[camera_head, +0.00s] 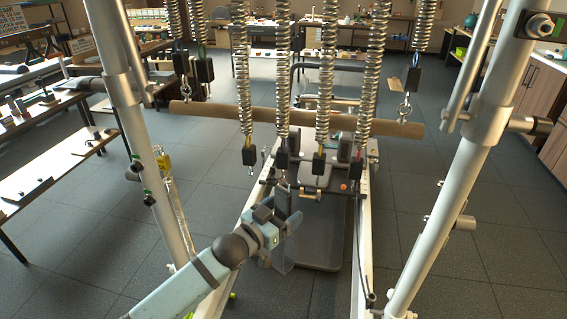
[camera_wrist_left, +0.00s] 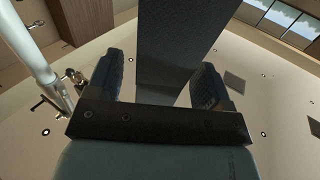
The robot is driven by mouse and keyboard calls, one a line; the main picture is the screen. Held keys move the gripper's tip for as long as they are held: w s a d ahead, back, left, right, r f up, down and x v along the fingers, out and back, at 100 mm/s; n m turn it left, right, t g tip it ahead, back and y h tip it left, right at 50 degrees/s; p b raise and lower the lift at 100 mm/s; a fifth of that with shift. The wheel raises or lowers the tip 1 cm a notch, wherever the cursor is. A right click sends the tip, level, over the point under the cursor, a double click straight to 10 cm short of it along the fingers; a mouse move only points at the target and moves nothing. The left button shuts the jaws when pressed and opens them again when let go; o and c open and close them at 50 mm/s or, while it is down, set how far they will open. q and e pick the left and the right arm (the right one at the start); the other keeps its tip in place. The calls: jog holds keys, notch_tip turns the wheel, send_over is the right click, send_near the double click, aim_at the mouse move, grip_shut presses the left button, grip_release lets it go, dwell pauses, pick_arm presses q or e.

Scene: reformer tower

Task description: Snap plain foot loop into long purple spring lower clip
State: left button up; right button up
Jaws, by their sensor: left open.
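My left gripper (camera_head: 288,222) is open low in the middle of the head view. A long dark grey strap, which looks like the foot loop (camera_head: 281,254), hangs upright at its fingers. In the left wrist view the dark strap (camera_wrist_left: 176,45) rises between the spread fingers of the gripper (camera_wrist_left: 160,80); a gap shows beside the left finger, and contact at the right one is unclear. The strap's upper end lies near a black spring clip (camera_head: 282,160); whether they are joined is unclear. I cannot pick out the purple spring by colour. My right gripper is not in view.
Several coil springs (camera_head: 327,70) with black clips hang in a row above the reformer. A wooden bar (camera_head: 225,112) crosses behind them. Metal tower posts stand left (camera_head: 135,110) and right (camera_head: 452,175). A white bench (camera_head: 45,178) is at left. Dark floor lies open around.

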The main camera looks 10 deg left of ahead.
pick_arm(q)
jog(key=v, duration=1.3)
jog(key=s+f+n+g+y, duration=0.3)
jog(key=s+f+g+y, duration=0.25)
jog(key=s+f, duration=1.25)
notch_tip(320, 180, up, 14)
jog(key=p, duration=1.9)
jog(key=shift+s+a+r+t+p, duration=0.15)
jog(key=shift+t+p, duration=0.15)
jog(key=shift+t, duration=0.15)
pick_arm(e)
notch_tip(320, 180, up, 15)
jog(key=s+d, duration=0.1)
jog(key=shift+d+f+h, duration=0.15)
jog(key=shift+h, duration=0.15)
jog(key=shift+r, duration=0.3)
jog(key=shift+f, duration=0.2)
